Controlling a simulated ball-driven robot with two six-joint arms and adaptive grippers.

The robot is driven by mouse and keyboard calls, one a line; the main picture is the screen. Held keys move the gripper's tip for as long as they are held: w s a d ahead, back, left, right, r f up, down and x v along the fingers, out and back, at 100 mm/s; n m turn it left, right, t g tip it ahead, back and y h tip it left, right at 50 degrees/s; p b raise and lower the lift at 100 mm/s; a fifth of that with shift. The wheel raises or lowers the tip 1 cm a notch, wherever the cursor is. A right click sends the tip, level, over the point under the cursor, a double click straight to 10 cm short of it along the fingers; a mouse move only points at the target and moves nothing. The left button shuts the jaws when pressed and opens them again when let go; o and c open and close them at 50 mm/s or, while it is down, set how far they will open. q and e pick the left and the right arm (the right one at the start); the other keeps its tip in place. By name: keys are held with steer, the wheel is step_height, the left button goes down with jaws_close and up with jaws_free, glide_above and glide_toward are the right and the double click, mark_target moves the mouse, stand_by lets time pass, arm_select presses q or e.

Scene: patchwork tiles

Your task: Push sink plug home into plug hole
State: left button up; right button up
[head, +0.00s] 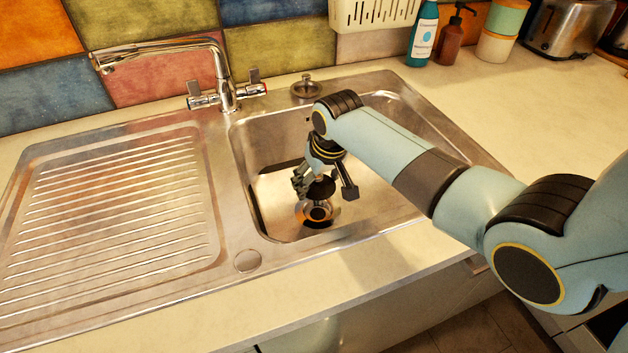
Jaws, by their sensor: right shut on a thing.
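The dark sink plug (321,189) is in my right gripper (323,186), low inside the steel sink bowl. The gripper is shut on the plug, and its fingers partly cover it. The plug hole (318,213) is a round metal ring with a dark centre in the bowl floor. The plug appears just above the hole and slightly behind its centre in the picture. I cannot tell whether they touch. My left gripper is not in view.
The bowl walls and rim (262,215) surround my right gripper. A mixer tap (222,80) and a small metal strainer (306,90) stand behind the bowl. The ribbed drainer (120,220) at left is empty. Bottles (423,35) and a toaster (567,25) stand at back right.

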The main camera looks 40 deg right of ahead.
steer(key=shift+s+r, duration=0.15)
steer(key=shift+r, duration=0.05)
steer(key=shift+p, duration=0.4)
step_height(320, 180, down, 6)
steer(key=b, duration=0.4)
steer(key=shift+r, duration=0.1)
steer(key=shift+p, duration=0.7)
stand_by(1.3)
steer(key=shift+f+b, duration=0.75)
steer(key=shift+f, duration=0.25)
steer(key=o, duration=1.2)
